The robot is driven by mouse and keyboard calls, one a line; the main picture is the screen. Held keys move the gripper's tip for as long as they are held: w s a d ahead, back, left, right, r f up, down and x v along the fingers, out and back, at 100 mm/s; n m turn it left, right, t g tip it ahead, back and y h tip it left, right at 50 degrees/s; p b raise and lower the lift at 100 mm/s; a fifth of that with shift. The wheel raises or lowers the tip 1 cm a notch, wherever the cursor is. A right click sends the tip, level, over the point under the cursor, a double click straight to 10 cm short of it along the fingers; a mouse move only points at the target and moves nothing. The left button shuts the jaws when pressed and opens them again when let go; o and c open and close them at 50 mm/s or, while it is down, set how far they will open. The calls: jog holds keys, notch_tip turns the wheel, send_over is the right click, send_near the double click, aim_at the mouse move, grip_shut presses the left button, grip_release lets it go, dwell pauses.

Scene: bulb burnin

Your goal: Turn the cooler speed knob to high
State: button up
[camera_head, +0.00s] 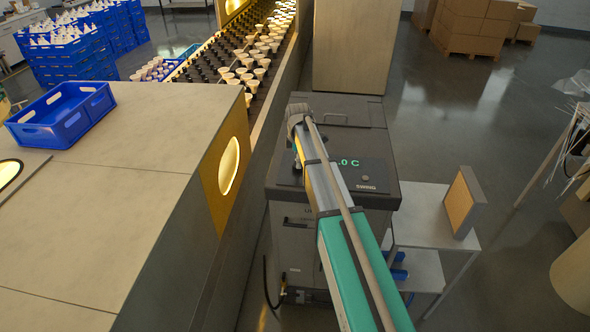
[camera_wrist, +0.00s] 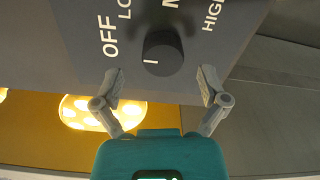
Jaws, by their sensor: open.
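In the head view my arm hides the knob.
A long counter (camera_head: 120,130) with a blue crate (camera_head: 62,115) stands left of the cooler. A bulb rack (camera_head: 240,60) runs behind. A grey shelf cart (camera_head: 430,220) holding a framed board (camera_head: 463,203) stands right of the cooler. Open floor lies further right.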

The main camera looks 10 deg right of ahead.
jog(key=shift+f+b, duration=0.9)
jog(key=shift+f, duration=0.25)
jog(key=shift+c, duration=0.3)
jog(key=c, duration=1.1)
jog(key=shift+a, duration=0.15)
